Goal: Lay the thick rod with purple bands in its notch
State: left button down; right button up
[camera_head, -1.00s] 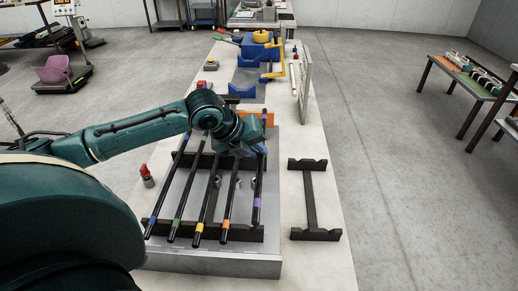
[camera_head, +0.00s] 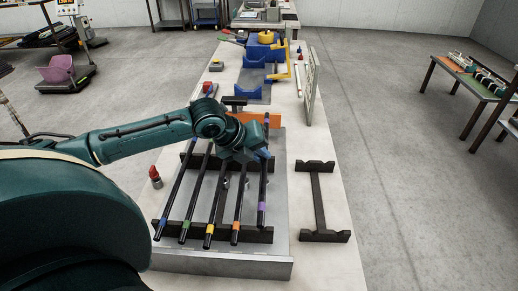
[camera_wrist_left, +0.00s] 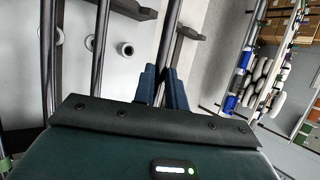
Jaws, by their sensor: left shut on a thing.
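The thick dark rod with purple bands (camera_head: 262,206) lies lengthwise at the right end of the dark notched rack (camera_head: 262,235). My left gripper (camera_head: 262,155) is shut on its far part. In the left wrist view the gripper's blue fingers (camera_wrist_left: 164,86) close around the rod (camera_wrist_left: 173,42). The rod's near end is over or on the rack's near bar; I cannot tell whether it sits in a notch. Rods with blue, green, yellow and orange (camera_head: 236,228) bands lie side by side to its left. My right gripper is not in view.
A separate dark stand with two notched crossbars (camera_head: 318,200) stands on the table to the right. A red-topped bottle (camera_head: 155,177) is at the left edge. An orange block (camera_head: 270,120) and blue fixtures (camera_head: 262,52) lie farther back.

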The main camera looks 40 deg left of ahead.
pick_arm(q)
jog(key=shift+f+b, duration=0.9)
jog(key=shift+f, duration=2.8)
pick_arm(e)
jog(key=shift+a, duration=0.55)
pick_arm(q)
jog(key=shift+r+p, duration=0.1)
jog(key=shift+p, duration=0.2)
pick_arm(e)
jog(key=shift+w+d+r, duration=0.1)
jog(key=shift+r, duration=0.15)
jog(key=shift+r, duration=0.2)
pick_arm(q)
jog(key=c, duration=1.3)
grip_release()
jog(key=shift+c, duration=0.2)
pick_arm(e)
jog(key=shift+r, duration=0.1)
